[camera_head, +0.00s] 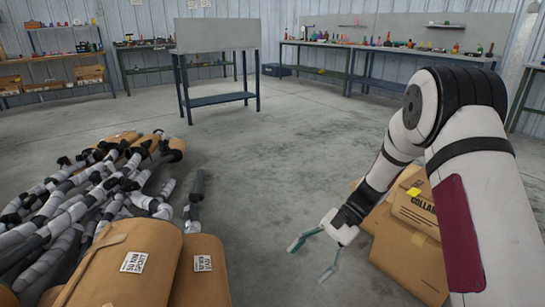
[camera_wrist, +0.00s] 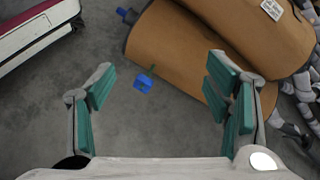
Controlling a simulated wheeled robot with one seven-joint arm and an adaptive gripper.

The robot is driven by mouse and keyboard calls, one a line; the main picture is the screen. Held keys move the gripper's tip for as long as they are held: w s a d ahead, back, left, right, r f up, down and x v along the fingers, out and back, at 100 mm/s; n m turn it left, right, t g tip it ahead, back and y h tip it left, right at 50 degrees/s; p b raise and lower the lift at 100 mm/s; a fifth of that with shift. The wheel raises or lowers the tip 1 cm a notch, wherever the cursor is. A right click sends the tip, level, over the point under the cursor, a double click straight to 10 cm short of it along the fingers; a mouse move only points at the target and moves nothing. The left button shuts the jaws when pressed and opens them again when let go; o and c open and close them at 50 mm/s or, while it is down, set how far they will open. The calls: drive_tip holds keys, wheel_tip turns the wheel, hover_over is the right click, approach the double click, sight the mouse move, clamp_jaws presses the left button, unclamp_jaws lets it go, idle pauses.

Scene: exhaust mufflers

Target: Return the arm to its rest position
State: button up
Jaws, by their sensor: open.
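My gripper (camera_head: 318,255) hangs over the bare concrete floor in the head view, to the right of the pile of mufflers. In the wrist view my gripper (camera_wrist: 160,95) has its green-padded fingers spread wide apart, with nothing between them. Below it are brown muffler bodies (camera_wrist: 180,50) and a small blue piece (camera_wrist: 143,83) that appears to be on the floor. My arm (camera_head: 380,170) bends down from the right side of the head view. The mufflers (camera_head: 120,265) have brown bodies with white labels and grey-and-black pipes.
Cardboard boxes (camera_head: 410,245) stand on the floor just right of my gripper, partly behind my arm. A small grey table (camera_head: 215,100) stands farther back. Workbenches with small items line the walls. The middle floor (camera_head: 290,150) is clear.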

drive_tip(key=s+d+r+n+t+h, duration=0.1)
drive_tip(key=s+d+r+n+h, duration=0.1)
drive_tip(key=s+r, duration=0.7)
drive_tip(key=s+d+r+n+t+h, duration=0.1)
drive_tip(key=s+d+r+n+h, duration=0.15)
drive_tip(key=s+r, duration=0.6)
drive_tip(key=s+d+r+n+t+h, duration=0.2)
drive_tip(key=s+d+r, duration=0.1)
drive_tip(key=s, duration=0.5)
drive_tip(key=s+d+r+n+t+h, duration=0.1)
drive_tip(key=s+d+r+h, duration=0.15)
drive_tip(key=s, duration=0.55)
wheel_tip(320, 180, up, 39)
drive_tip(key=t+p, duration=0.4)
drive_tip(key=p, duration=3.5)
drive_tip(key=shift+r, duration=0.2)
drive_tip(key=shift+f+n, duration=0.1)
drive_tip(key=shift+n, duration=0.15)
